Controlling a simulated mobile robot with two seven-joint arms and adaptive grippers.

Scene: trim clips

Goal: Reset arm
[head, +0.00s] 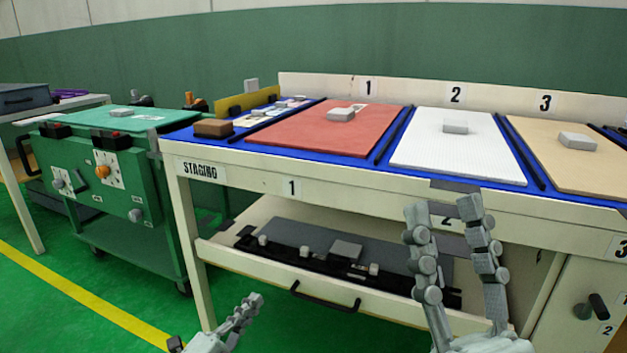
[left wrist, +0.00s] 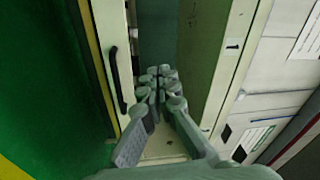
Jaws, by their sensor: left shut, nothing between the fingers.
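My left gripper (head: 250,300) is low in the head view, in front of the table and below its open drawer (head: 225,257). In the left wrist view its fingers (left wrist: 160,78) come together at the tips, with nothing between them. My right gripper (head: 443,210) points up in front of the table's front edge, right of centre. Its two fingers stand apart with nothing between them. It hides part of the drawer and the table front.
The table carries a red mat (head: 300,135), a white mat (head: 425,160) and a tan mat (head: 545,155), each with a grey block. A green cart (head: 150,225) stands at the left. Green floor (head: 60,310) is clear at lower left.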

